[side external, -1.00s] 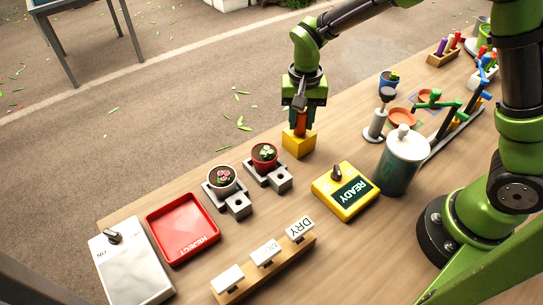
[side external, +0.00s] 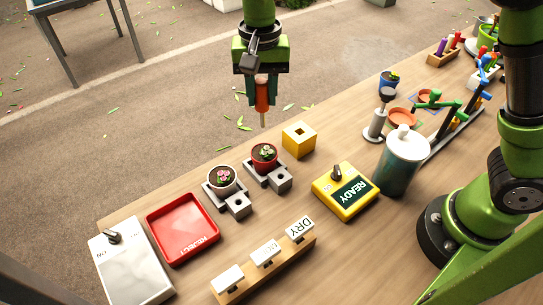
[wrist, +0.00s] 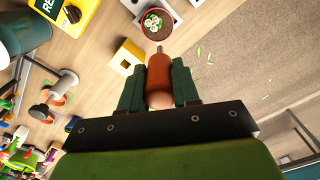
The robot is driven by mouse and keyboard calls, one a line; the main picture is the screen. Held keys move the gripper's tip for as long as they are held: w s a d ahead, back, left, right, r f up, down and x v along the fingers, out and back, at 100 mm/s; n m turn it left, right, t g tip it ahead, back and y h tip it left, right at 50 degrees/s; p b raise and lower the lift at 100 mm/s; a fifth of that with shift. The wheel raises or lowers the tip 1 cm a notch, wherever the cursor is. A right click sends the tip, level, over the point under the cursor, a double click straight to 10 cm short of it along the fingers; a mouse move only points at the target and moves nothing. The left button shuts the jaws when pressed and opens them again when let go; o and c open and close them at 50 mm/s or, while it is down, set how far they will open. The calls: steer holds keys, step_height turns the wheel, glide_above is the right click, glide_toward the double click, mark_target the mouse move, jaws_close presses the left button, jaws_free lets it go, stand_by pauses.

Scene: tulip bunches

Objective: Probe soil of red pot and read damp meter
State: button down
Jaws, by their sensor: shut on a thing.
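My gripper (side external: 262,92) is shut on an orange-handled probe (side external: 262,101), whose thin metal tip points down. In the side view the tip is in the air above the red pot (side external: 264,158), apart from its soil. The wrist view shows the probe (wrist: 159,78) between the fingers and the red pot (wrist: 157,25) just past the tip. The red pot holds dark soil and a pale-flowered plant on a grey stand. The yellow meter box (side external: 345,191) reads "READY" and has a dark knob. The yellow probe holder (side external: 299,139) stands empty, its square hole showing.
A white pot with pink flowers (side external: 222,180) stands left of the red pot. A red reject tray (side external: 183,228), a white switch box (side external: 131,268) and a wooden rack of cards (side external: 264,268), one reading "DRY", are nearer. A green-grey canister (side external: 402,165) stands right of the meter.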

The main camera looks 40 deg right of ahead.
mark_target(258, 110)
steer(key=shift+w+a+r, duration=0.1)
steer(key=shift+a+r, duration=0.2)
steer(key=shift+a, duration=0.15)
steer(key=shift+m, duration=0.3)
steer(key=shift+f, duration=2.75)
steer(key=shift+f, duration=0.65)
steer(key=shift+r, duration=0.1)
steer(key=shift+r, duration=3.45)
